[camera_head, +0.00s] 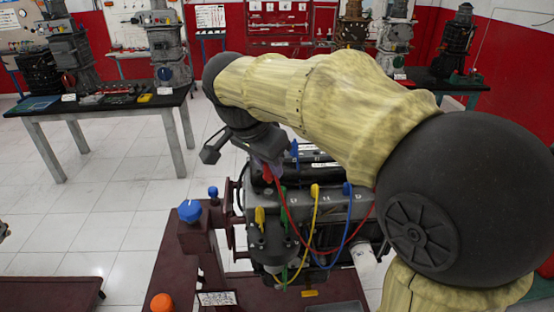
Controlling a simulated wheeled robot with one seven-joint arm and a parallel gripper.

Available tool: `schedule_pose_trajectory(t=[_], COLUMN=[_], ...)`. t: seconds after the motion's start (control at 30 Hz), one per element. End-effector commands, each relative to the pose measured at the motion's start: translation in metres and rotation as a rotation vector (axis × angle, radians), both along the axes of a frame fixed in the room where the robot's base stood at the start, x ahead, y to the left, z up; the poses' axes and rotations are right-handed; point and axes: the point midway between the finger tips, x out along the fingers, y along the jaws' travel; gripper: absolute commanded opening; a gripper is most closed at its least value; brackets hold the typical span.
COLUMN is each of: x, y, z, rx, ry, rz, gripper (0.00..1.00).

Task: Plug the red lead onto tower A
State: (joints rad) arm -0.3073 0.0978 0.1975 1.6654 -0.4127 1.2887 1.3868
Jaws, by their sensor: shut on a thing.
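The engine (333,208) stands on a dark red stand, largely behind and below my arm. My gripper (266,168) is over the left part of its top, seen partly behind my wrist. It is shut on the red boot end of the red lead (291,220). The lead hangs from there in a loop across the engine front and rises at right towards my arm. A yellow boot (315,190) and a blue boot (348,188) stand upright on the engine top. Tower letters are too small to read, so I cannot tell which is tower A.
Green, yellow and blue leads hang down the engine front near the red lead. A blue knob (189,210) and an orange knob (162,303) are on the stand at left. A workbench (110,104) with engines is back left.

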Motion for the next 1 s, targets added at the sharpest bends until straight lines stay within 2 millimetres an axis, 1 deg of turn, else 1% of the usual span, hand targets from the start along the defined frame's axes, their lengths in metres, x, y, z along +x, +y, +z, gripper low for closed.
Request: schedule_pose_trajectory(t=[0.2,0.37,0.7,1.0], x=[-0.011,-0.018,-0.018,-0.018], y=[0.015,0.022,0.023,0.023], z=[0.0,0.0,-0.001,-0.015], rx=[0.0,0.0,0.0,0.0], ry=[0.0,0.0,0.0,0.0], rz=[0.003,0.001,0.001,0.001], gripper=[0.0,0.0,0.0,0.0])
